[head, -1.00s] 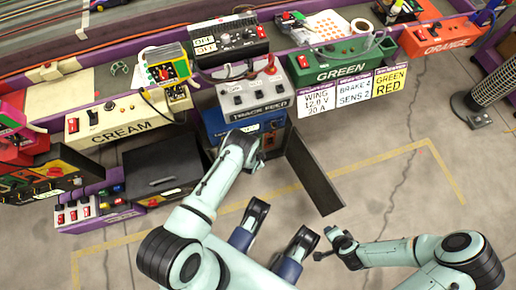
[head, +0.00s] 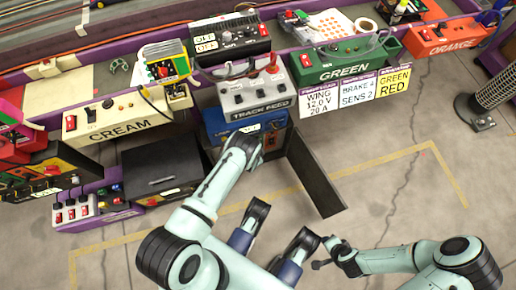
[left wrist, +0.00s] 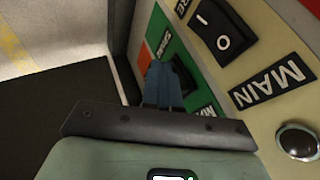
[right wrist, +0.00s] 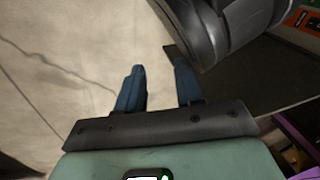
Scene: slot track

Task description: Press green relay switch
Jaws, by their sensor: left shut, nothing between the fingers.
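I cannot read the label fully. My left gripper (left wrist: 164,68) is shut and empty, its blue fingertips right at this panel; I cannot tell whether they touch it. In the head view my left gripper (head: 254,150) is in front of the open cabinet below the TRACK FEED box (head: 258,110), and its hand hides the green panel. My right gripper (right wrist: 158,82) is open and empty, low over the floor.
Beside the green panel is a cream panel with a black rocker marked MAIN (left wrist: 222,30) and a round metal button (left wrist: 298,141). An orange panel (left wrist: 144,56) lies on the other side. The cabinet's dark door (head: 315,175) stands open to the right. The floor (head: 390,190) beyond is clear.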

